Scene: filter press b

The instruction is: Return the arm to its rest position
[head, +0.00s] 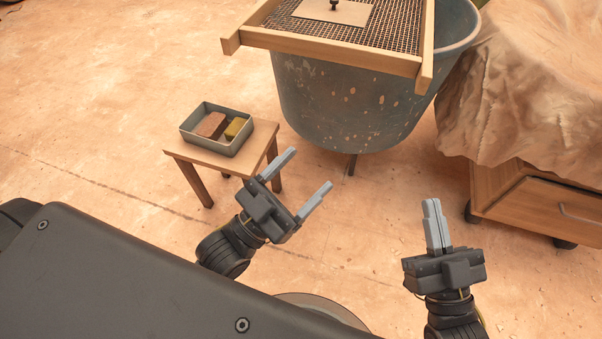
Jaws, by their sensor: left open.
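My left gripper (304,174) is open, with nothing between its two grey fingers. It is in the lower middle of the head view, in front of the small wooden stool and apart from it. My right gripper (433,212) is at the lower right, pointing up in the picture. Its two fingers lie together, with nothing visible between them. Both grippers appear over the bare floor. My arms come in from the bottom of the view.
A small stool (184,152) bears a grey tray (221,147) holding a reddish block (211,125) and a yellowish block (235,128). A large tub (335,110) carries a wood-framed mesh screen (330,55). A cloth-covered wooden cabinet (530,208) stands right. The floor (90,100) at left is clear.

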